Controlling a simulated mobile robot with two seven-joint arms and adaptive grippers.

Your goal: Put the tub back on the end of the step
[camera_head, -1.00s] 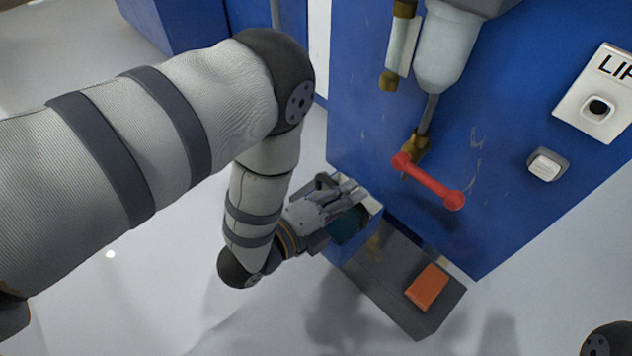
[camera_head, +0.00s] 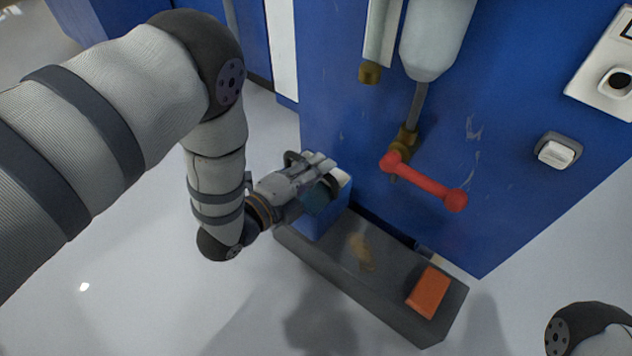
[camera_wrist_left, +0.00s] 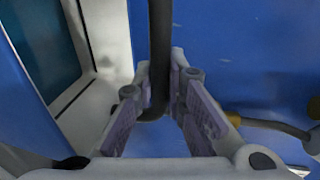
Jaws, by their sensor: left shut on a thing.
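The tub (camera_head: 324,220) is a blue box with a pale rim and a teal inside. It is upright at the left end of the dark grey step (camera_head: 378,296), close to the blue cabinet; I cannot tell whether its bottom touches the step. My left gripper (camera_head: 318,170) is shut at the tub's top. In the left wrist view the fingers (camera_wrist_left: 160,110) close around a dark bar (camera_wrist_left: 160,60), seemingly the tub's handle. The tub's wall (camera_wrist_left: 30,110) shows at the left there. My right gripper is out of view.
An orange block (camera_head: 429,291) lies on the step's right end, and a brownish patch (camera_head: 362,252) marks its middle. A red lever (camera_head: 425,183) on a brass valve juts from the blue cabinet (camera_head: 350,130) above the step. The floor in front is clear.

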